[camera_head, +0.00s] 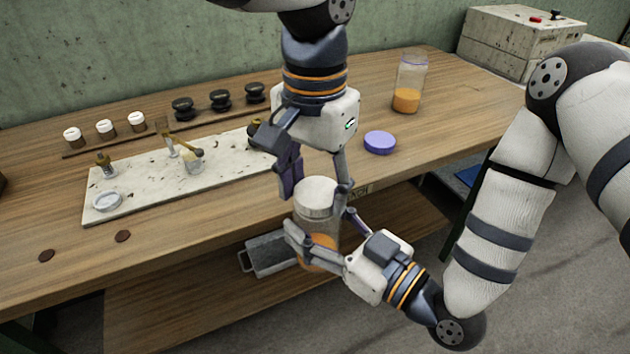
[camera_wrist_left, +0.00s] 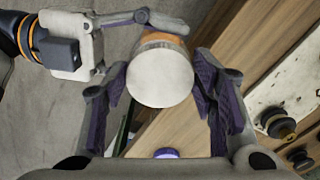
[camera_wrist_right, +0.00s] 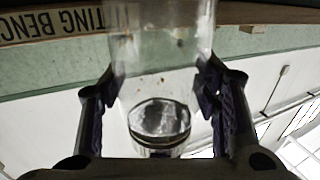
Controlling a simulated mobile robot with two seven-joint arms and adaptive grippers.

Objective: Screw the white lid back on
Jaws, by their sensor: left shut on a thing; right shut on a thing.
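The white lid (camera_head: 316,192) sits at the mouth of a clear jar (camera_head: 318,230) with orange contents low in it. I cannot tell how far the lid is threaded. My left gripper (camera_head: 317,188) comes from above and is shut on the lid. In the left wrist view the lid (camera_wrist_left: 160,78) shows as a white disc between the purple pads. My right gripper (camera_head: 322,228) is shut around the jar's side, below the lid. The jar is held upright in front of the bench edge. In the right wrist view its clear wall (camera_wrist_right: 160,40) shows between the fingers.
The wooden bench (camera_head: 200,250) carries a purple lid (camera_head: 380,142) and another clear jar (camera_head: 408,88) with orange contents. A pale board (camera_head: 130,180) holds small items, with small jars and black knobs behind. A grey metal tray (camera_head: 272,256) is on the lower shelf.

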